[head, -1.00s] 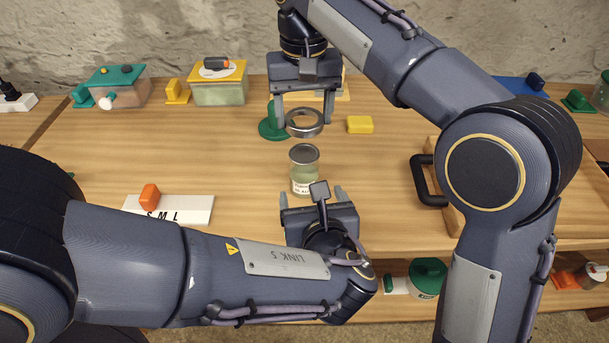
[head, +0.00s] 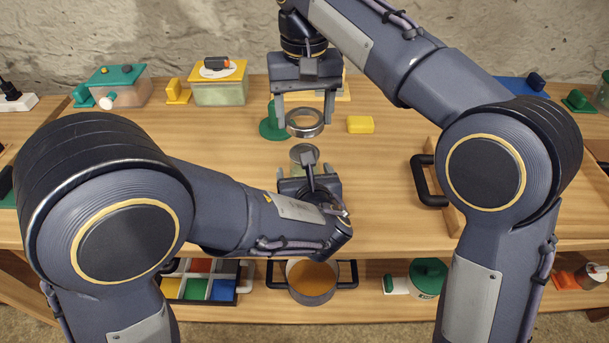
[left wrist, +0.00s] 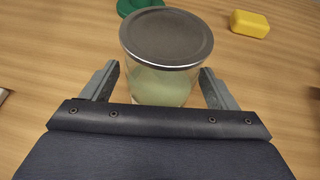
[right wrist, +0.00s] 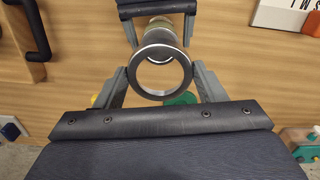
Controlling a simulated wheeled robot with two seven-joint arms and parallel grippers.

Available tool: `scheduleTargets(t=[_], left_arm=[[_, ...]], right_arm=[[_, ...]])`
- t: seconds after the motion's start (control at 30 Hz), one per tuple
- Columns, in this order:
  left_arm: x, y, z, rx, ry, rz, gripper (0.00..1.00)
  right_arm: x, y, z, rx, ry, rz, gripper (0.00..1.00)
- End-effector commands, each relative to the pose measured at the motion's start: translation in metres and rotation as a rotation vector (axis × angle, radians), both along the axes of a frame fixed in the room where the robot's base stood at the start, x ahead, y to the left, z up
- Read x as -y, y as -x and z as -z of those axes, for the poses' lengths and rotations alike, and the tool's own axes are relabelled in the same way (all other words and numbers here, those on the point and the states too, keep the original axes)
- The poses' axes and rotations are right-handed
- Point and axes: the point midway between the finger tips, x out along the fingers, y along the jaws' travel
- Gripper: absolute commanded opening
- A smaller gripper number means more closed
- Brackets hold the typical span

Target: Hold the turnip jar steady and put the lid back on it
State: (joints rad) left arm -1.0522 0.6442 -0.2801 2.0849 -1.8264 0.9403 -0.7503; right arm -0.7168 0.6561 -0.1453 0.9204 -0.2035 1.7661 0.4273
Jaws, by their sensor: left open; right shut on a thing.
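The turnip jar (head: 304,153) stands upright on the table, a glass jar with pale green contents and a flat grey disc on its mouth. The left wrist view shows the jar (left wrist: 162,85) between the fingers of my left gripper (left wrist: 158,76), which are open with gaps on both sides. In the head view my left gripper (head: 308,180) hides the jar's lower front. My right gripper (head: 304,121) is shut on a metal lid ring (head: 305,131), held above and behind the jar. The right wrist view shows the open ring (right wrist: 160,72), with the jar (right wrist: 158,30) beyond it.
A green object (head: 271,125) lies behind the jar and a yellow block (head: 360,124) to its right. A wooden tray with a black handle (head: 424,180) stands at right. Containers (head: 220,88) line the back. The table between jar and tray is clear.

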Motion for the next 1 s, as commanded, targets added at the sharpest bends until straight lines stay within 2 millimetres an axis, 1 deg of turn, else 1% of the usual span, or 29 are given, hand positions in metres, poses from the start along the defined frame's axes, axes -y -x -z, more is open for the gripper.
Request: scheduleTargets(t=[0.03,0.07,0.53,0.67,0.9,1.0], left_arm=[[0.0,0.0,0.0,0.0,0.0,0.0,0.81],[0.0,0.0,0.0,0.0,0.0,0.0,0.77],[0.0,0.0,0.0,0.0,-0.001,0.0,0.15],[0.0,0.0,0.0,0.0,-0.001,0.0,0.14],[0.0,0.0,0.0,0.0,-0.001,0.0,0.14],[0.0,0.0,0.0,0.0,-0.001,0.0,0.14]], right_arm=[[0.0,0.0,0.0,0.0,0.0,0.0,0.43],[0.0,0.0,0.0,0.0,0.0,0.0,0.43],[0.0,0.0,0.0,0.0,0.0,0.0,0.43],[0.0,0.0,0.006,-0.001,0.001,0.0,0.43],[0.0,0.001,0.04,-0.002,0.001,0.0,0.43],[0.0,0.001,0.049,0.0,0.0,0.0,0.43]])
